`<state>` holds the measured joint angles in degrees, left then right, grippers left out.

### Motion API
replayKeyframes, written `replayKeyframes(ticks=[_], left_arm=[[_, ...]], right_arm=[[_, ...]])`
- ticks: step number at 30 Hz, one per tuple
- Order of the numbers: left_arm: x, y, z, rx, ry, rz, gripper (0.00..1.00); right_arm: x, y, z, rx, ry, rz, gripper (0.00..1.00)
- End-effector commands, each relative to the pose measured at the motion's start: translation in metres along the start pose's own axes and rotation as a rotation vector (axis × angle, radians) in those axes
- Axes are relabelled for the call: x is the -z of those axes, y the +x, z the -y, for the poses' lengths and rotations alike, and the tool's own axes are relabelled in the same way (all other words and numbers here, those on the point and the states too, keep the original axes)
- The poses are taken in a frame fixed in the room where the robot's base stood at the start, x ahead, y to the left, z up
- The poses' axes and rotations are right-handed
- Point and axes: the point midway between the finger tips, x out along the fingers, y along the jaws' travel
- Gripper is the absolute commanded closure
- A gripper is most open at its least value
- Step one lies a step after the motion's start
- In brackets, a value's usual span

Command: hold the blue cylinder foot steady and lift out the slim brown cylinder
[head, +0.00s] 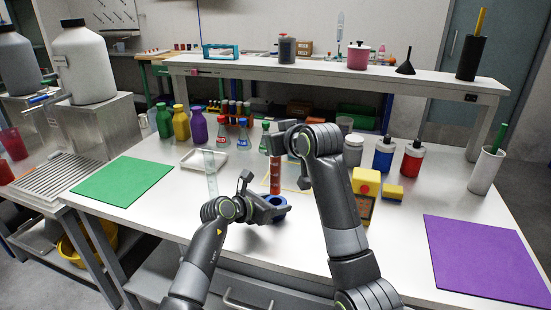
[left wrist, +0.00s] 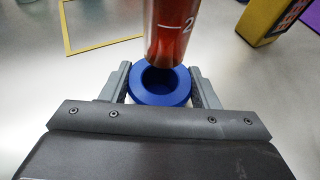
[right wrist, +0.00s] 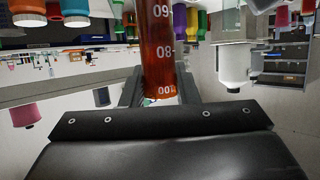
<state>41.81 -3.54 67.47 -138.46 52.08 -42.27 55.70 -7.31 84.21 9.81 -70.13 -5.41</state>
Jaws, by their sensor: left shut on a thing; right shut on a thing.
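The blue cylinder foot (left wrist: 160,97) is a ring with a dark open hole. It sits on the white table between the fingers of my left gripper (head: 268,208), which is shut on it. The slim brown cylinder (head: 275,178) is upright, with white marks. In the left wrist view its lower end (left wrist: 167,42) shows above the foot, and the hole below is empty. My right gripper (right wrist: 159,88) is shut on the cylinder near its upper part. The right arm hides the cylinder's top in the head view.
A yellow frame (left wrist: 72,30) lies behind the foot. A clear slim cylinder (head: 211,172) and white tray (head: 190,163) stand to the left. Green (head: 122,181) and purple (head: 487,260) mats are clear.

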Motion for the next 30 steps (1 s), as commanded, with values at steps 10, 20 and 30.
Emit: replayKeyframes(ticks=[10, 20, 30], left_arm=[[0.001, 0.000, 0.000, 0.000, 0.000, -0.001, 0.67], [0.001, 0.000, 0.000, 0.000, 0.000, -0.001, 0.27], [0.000, -0.001, 0.000, 0.000, 0.000, 0.000, 0.20]], right_arm=[[0.031, -0.013, 0.000, -0.001, 0.000, 0.001, 1.00], [0.030, -0.013, 0.000, -0.001, 0.000, 0.001, 1.00], [0.030, -0.013, 0.000, 0.000, 0.000, 0.001, 1.00]])
